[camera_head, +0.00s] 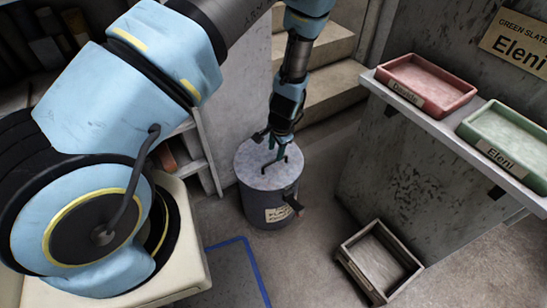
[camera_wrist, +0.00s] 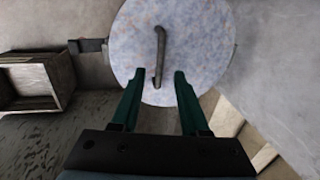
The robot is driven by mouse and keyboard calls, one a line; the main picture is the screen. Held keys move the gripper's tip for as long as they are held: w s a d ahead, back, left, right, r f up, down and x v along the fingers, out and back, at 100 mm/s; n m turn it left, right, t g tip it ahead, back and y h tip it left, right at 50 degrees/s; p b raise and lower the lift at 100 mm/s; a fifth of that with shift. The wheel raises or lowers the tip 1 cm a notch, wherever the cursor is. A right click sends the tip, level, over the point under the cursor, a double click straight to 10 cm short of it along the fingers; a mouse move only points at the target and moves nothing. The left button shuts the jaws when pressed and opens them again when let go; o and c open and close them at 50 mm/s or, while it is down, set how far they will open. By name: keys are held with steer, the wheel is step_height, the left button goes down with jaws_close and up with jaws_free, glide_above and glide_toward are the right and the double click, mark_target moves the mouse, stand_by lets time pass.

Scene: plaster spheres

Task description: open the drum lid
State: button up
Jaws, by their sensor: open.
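The drum (camera_head: 268,207) is a grey cylinder with a paper label, standing on the floor in the head view. Its round speckled lid (camera_head: 256,176) lies flat on top and looks closed; the lid (camera_wrist: 200,45) fills the upper middle of the wrist view. A dark bar handle (camera_wrist: 160,55) stands on the lid. My gripper (camera_head: 276,150) points down over the lid. In the wrist view my gripper's (camera_wrist: 155,80) two green fingers are apart, one to each side of the handle's near end, with nothing held. I cannot tell how far above the handle the fingertips are.
A wooden crate (camera_head: 380,262) sits on the floor to the right. A ledge (camera_head: 440,128) bears a red tray (camera_head: 425,84) and a green tray (camera_head: 508,135). Steps (camera_head: 325,75) rise behind the drum. A blue line (camera_head: 252,265) marks the floor in front.

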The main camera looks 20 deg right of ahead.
mark_target(273, 161)
steer(key=shift+w+a+f, duration=0.1)
steer(key=shift+w+f, duration=0.1)
steer(key=shift+f, duration=0.7)
steer(key=shift+w+d+f, duration=0.1)
steer(key=shift+w+f, duration=0.05)
steer(key=shift+f, duration=0.7)
steer(key=shift+w+a+f, duration=0.1)
steer(key=shift+w+f, duration=0.1)
steer(key=shift+f, duration=0.7)
steer(key=shift+c, duration=0.4)
jaws_close()
